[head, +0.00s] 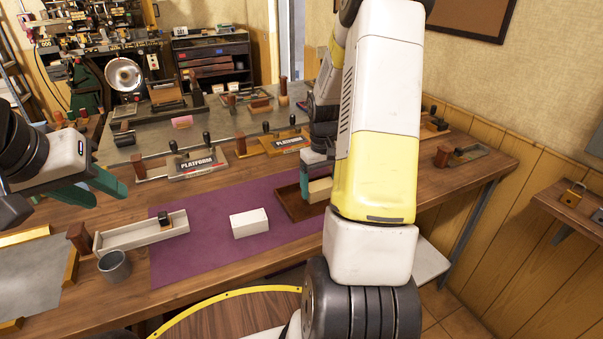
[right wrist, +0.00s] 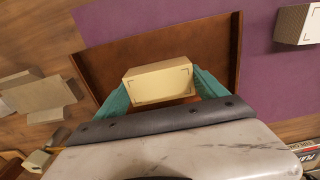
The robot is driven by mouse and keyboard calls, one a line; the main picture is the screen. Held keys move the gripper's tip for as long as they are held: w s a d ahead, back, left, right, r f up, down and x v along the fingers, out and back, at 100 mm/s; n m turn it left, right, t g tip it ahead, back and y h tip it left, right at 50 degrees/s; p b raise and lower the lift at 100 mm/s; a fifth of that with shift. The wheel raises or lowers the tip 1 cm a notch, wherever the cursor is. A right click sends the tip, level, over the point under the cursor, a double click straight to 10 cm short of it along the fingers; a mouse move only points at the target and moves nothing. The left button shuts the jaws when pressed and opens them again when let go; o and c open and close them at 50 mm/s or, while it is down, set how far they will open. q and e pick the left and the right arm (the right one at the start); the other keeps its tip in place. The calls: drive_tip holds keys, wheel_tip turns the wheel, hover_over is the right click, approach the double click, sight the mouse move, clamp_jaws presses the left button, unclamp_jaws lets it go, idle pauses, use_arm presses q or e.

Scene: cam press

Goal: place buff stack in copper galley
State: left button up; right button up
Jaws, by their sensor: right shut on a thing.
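The buff stack (head: 320,189) is a pale cream block held between the teal fingers of my right gripper (head: 304,184). In the right wrist view the stack (right wrist: 160,83) is gripped at both ends by the right gripper (right wrist: 160,92). The copper galley (head: 290,202) is a brown, low-walled tray on the purple mat. The galley (right wrist: 216,62) shows beneath and around the stack in the right wrist view. I cannot tell whether the stack touches its floor. My right arm hides part of the galley. My left gripper (head: 92,188) is open and empty over the table's left side.
A white block (head: 249,222) lies on the purple mat (head: 195,257), left of the galley. A pale tray (head: 130,236) with a dark block and a grey cup (head: 114,266) stand further left. Two "PLATFORM" plates (head: 197,163) stand behind the mat.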

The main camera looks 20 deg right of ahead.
sight(320, 185)
drive_tip(key=o, duration=1.4)
drive_tip(key=shift+f, duration=0.1)
wheel_tip(320, 185, up, 12)
drive_tip(key=s+a+r+t, duration=0.3)
drive_tip(key=s+a+r, duration=0.5)
drive_tip(key=a+r, duration=0.15)
drive_tip(key=s+a+r+t, duration=0.1)
drive_tip(key=s+a, duration=0.1)
drive_tip(key=s, duration=0.1)
drive_tip(key=s+a+r+t+y, duration=0.1)
drive_tip(key=s+a, duration=0.2)
drive_tip(key=s, duration=0.1)
drive_tip(key=s+a+r+t+y, duration=0.1)
drive_tip(key=s+a, duration=0.1)
drive_tip(key=s, duration=0.1)
drive_tip(key=shift+s+a+r, duration=0.3)
drive_tip(key=shift+s, duration=0.05)
